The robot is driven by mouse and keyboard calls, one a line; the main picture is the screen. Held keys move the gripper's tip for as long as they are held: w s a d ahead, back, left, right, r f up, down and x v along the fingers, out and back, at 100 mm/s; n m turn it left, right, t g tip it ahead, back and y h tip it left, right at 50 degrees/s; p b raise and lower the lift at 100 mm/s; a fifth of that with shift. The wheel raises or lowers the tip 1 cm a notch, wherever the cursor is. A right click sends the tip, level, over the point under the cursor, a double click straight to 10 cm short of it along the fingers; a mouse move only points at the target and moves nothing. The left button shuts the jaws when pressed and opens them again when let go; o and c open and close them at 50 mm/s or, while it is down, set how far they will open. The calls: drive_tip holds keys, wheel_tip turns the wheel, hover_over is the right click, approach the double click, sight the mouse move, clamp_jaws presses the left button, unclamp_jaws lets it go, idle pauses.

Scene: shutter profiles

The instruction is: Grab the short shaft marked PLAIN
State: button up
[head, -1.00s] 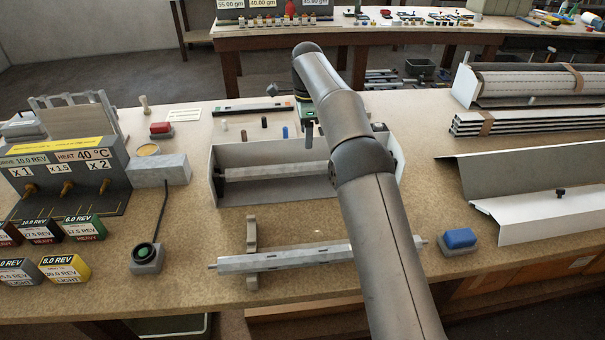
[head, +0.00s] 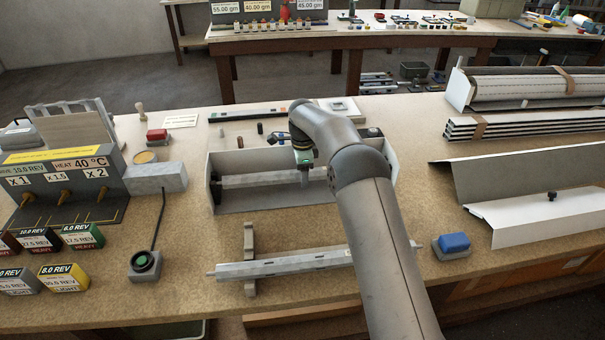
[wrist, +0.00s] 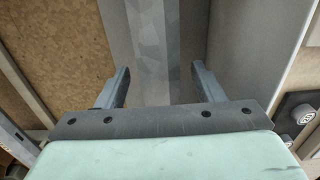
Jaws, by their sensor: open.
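I cannot read a PLAIN mark on anything. Small upright pegs stand behind the open white housing (head: 238,200): a pale one (head: 222,132) and a dark one (head: 260,128). I cannot tell whether either is the short shaft. My gripper (head: 304,178) hangs over the housing, near the grey faceted bar (head: 245,181) lying along it. In the wrist view my gripper (wrist: 161,85) has its two fingers wide apart, with the faceted bar (wrist: 157,40) seen between them. I see nothing held. My arm hides part of the bench behind the housing.
A second long bar (head: 290,264) lies on a support in front. A blue button (head: 454,243) is at right, a green button (head: 144,262) at left. Bent sheet profiles (head: 540,185) fill the right side.

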drive_tip(key=shift+c, duration=0.3)
drive_tip(key=c, duration=1.2)
drive_tip(key=shift+c, duration=0.2)
drive_tip(key=shift+r, duration=0.1)
